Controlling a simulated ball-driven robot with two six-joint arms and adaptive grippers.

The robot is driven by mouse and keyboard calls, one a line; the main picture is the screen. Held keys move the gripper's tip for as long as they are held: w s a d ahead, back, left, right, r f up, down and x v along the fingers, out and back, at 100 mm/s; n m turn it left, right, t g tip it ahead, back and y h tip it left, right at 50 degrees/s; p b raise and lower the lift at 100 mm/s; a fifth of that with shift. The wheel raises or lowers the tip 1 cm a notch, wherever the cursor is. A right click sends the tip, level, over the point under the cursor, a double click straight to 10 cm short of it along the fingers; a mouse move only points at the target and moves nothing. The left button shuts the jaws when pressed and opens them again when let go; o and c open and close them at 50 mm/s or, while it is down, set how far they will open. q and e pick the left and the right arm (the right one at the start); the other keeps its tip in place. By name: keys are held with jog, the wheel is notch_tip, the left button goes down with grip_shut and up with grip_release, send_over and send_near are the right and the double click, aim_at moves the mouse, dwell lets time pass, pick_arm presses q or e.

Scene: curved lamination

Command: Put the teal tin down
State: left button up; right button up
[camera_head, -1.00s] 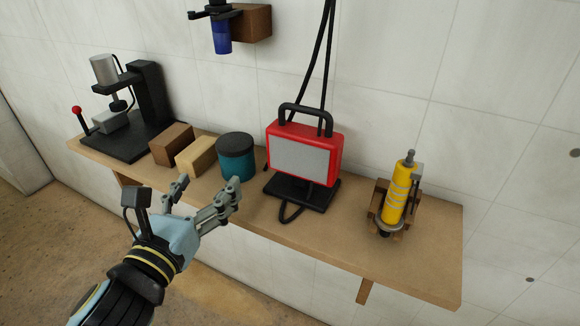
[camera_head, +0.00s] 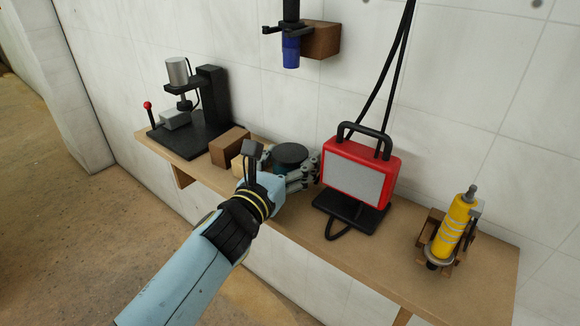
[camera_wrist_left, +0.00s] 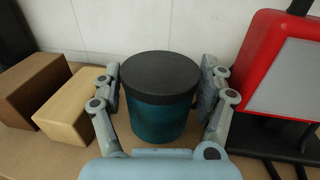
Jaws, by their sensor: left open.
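The teal tin (camera_wrist_left: 160,118) with its black lid stands upright on the wooden shelf. In the left wrist view it sits between the two fingers of my left gripper (camera_wrist_left: 161,95). The fingers are open, one on each side; a gap shows at the left finger, and the right finger is close to the tin. In the head view my left gripper (camera_head: 290,177) hides most of the tin, and mainly its dark lid (camera_head: 291,155) shows. My right gripper is not in view.
A red work lamp (camera_head: 361,170) stands close to the right of the tin. A light wooden block (camera_wrist_left: 77,108) and a brown block (camera_head: 228,146) are to its left. A black press (camera_head: 205,105) stands at the shelf's left end, a yellow cylinder (camera_head: 456,226) at the right.

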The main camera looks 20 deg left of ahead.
pick_arm(q)
jog(key=shift+c, duration=0.3)
jog(key=c, duration=1)
jog(key=shift+r, duration=0.1)
